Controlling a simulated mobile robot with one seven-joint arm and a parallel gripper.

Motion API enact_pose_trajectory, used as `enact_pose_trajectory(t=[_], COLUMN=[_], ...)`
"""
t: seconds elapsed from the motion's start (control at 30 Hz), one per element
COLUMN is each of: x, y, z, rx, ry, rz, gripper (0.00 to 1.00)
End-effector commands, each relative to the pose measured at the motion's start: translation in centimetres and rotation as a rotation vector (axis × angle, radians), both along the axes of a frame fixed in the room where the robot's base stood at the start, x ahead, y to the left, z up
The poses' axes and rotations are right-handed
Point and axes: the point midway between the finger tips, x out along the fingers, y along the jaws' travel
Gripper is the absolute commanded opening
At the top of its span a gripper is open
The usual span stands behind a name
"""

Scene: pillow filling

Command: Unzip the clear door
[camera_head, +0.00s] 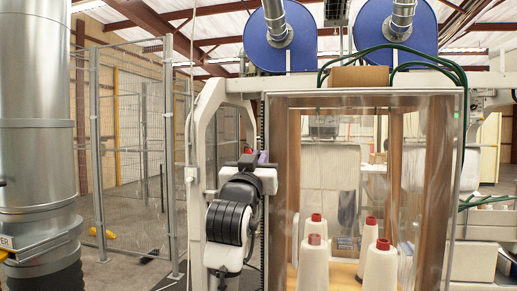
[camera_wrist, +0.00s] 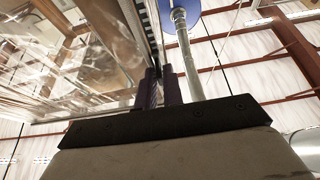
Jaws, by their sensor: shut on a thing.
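The clear door (camera_head: 345,125) is a shiny transparent sheet on the front of the machine frame. It also fills the left of the wrist view (camera_wrist: 75,65). A dark zipper strip (camera_head: 263,125) runs upright along the door's left edge; it shows in the wrist view as a toothed band (camera_wrist: 150,28). My gripper (camera_head: 263,158) is at the zipper, a little below the door's top. In the wrist view its purple fingers (camera_wrist: 159,88) are shut at the zipper line. The zipper pull between them is hidden.
White cones with red tops (camera_head: 314,262) stand behind the door. Blue round housings (camera_head: 290,40) and green hoses (camera_head: 462,85) sit above. A large metal duct (camera_head: 38,130) and mesh fence (camera_head: 130,140) stand at left. Open floor lies between fence and machine.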

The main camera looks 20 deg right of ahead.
Motion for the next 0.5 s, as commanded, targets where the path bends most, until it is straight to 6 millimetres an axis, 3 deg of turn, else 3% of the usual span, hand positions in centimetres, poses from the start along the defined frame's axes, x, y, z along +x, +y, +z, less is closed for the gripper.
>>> enact_pose_trajectory(t=[0.03, 0.5], x=[0.0, 0.0], y=[0.0, 0.0], z=[-3.3, -20.1], rx=[0.001, -0.001], ry=[0.001, 0.003], rz=[0.0, 0.0], gripper=[0.0, 0.0])
